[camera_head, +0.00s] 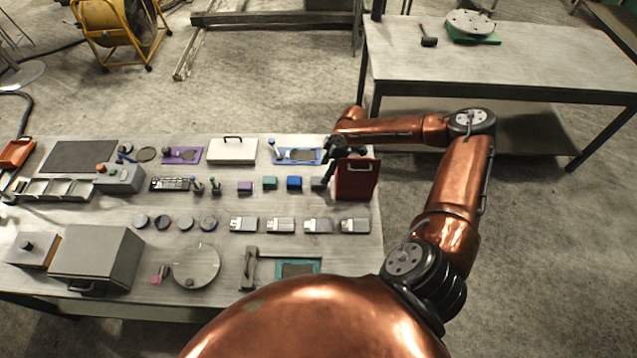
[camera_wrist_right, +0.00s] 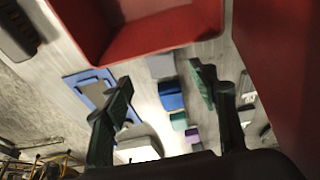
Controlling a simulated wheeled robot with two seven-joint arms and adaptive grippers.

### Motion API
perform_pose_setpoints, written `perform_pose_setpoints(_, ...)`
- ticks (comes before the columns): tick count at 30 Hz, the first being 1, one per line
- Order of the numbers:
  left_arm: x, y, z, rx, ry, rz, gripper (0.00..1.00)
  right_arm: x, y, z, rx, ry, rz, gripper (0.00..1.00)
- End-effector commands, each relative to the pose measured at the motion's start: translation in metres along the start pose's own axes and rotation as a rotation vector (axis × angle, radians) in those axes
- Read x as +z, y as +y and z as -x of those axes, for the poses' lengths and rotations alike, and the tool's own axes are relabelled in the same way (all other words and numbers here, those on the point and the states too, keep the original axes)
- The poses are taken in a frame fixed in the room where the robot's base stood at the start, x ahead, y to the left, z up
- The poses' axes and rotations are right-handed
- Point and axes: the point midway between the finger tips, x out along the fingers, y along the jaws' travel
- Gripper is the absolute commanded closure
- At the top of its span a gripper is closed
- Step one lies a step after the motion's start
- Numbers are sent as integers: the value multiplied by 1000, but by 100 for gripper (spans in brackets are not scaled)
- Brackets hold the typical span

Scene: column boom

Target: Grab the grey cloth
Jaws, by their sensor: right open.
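The grey cloth (camera_head: 317,183) looks like a small folded block at the right end of a row with a blue, a green and a purple block. In the right wrist view the grey cloth (camera_wrist_right: 160,66) lies beyond the blue block, between and past the fingertips. My right gripper (camera_head: 332,168) is above the table beside the red box and close to the grey cloth. In the wrist view my right gripper (camera_wrist_right: 162,78) is open, with nothing between its fingers. The gripper partly covers the cloth's surroundings in the head view. My left gripper is not in view.
A red box (camera_head: 358,182) stands close to the right gripper at the table's right edge. The blue block (camera_head: 294,183) is just left of the cloth. A blue tray (camera_head: 297,155) lies behind, and several metal pieces (camera_head: 317,226) lie in front.

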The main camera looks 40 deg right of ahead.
Motion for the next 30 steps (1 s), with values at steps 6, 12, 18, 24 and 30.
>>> perform_pose_setpoints(6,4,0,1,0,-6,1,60,-1,0,-15,-1,1,0,46)
perform_pose_setpoints(12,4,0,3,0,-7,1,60,-2,0,-46,-1,1,1,46)
perform_pose_setpoints(18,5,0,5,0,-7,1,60,-2,0,-69,0,1,0,46)
perform_pose_setpoints(24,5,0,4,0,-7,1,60,-1,0,-72,1,0,0,46)
perform_pose_setpoints(30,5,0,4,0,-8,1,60,-1,0,-72,0,0,0,55)
